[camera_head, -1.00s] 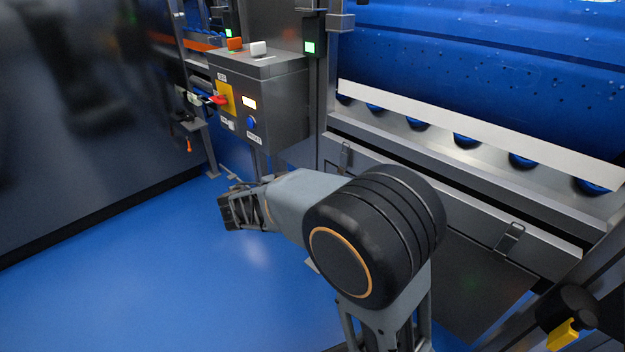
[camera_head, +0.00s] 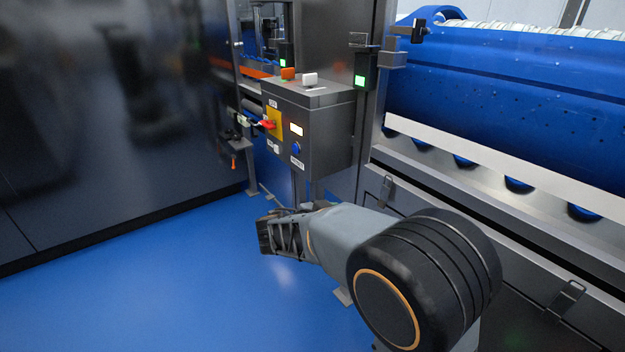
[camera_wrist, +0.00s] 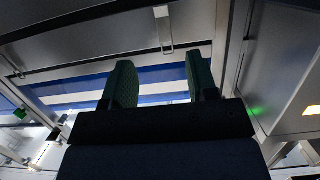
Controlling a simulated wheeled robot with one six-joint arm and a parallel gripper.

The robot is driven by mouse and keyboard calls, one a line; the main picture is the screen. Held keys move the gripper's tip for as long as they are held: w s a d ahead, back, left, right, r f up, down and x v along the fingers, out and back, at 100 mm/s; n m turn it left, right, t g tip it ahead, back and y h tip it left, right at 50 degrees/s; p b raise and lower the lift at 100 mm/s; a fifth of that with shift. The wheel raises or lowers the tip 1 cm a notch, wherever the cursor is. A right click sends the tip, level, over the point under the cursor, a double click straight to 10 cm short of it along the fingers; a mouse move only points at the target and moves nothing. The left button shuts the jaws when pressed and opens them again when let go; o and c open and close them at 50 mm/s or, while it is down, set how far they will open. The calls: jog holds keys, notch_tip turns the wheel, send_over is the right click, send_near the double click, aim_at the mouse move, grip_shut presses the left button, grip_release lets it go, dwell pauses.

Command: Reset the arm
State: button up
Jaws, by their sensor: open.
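My gripper (camera_head: 268,237) is at the end of my folded arm, over the blue floor and pointing left in the head view. In the wrist view its two dark green fingers (camera_wrist: 156,84) stand apart with nothing between them. Past the fingers are a blue and white band and grey metal panels. The gripper appears to touch nothing, and its fingertips are small and dark in the head view.
A grey control box (camera_head: 315,125) with a red switch (camera_head: 267,124) and a blue button (camera_head: 296,148) stands behind the arm. A metal machine with a large blue drum (camera_head: 500,105) fills the right. A dark glossy wall (camera_head: 110,120) is at left. Blue floor (camera_head: 150,290) is clear.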

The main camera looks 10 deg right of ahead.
jog(key=s+d+r+n+g+y+p, duration=0.25)
jog(key=s+r+p, duration=0.25)
jog(key=r+p, duration=0.4)
jog(key=s+d+r+n+g+y+p, duration=0.1)
jog(key=s+r+n+g+y+p, duration=0.15)
jog(key=s+r+p, duration=0.55)
jog(key=s+a+r+n+y+p, duration=0.1)
jog(key=r+n+y+p, duration=0.1)
jog(key=r+p, duration=0.3)
jog(key=s+a+r+n+t+y+p, duration=0.1)
jog(key=s+a+r+n+y+p, duration=0.1)
jog(key=r+p, duration=0.4)
jog(key=s+a+r+n+t+y+p, duration=0.1)
jog(key=r+n+y+p, duration=0.3)
jog(key=p, duration=0.7)
notch_tip(320, 180, up, 2)
jog(key=shift+s+a+r+y, duration=0.15)
jog(key=shift+a+y, duration=0.1)
jog(key=shift+y, duration=0.25)
jog(key=shift+c, duration=0.3)
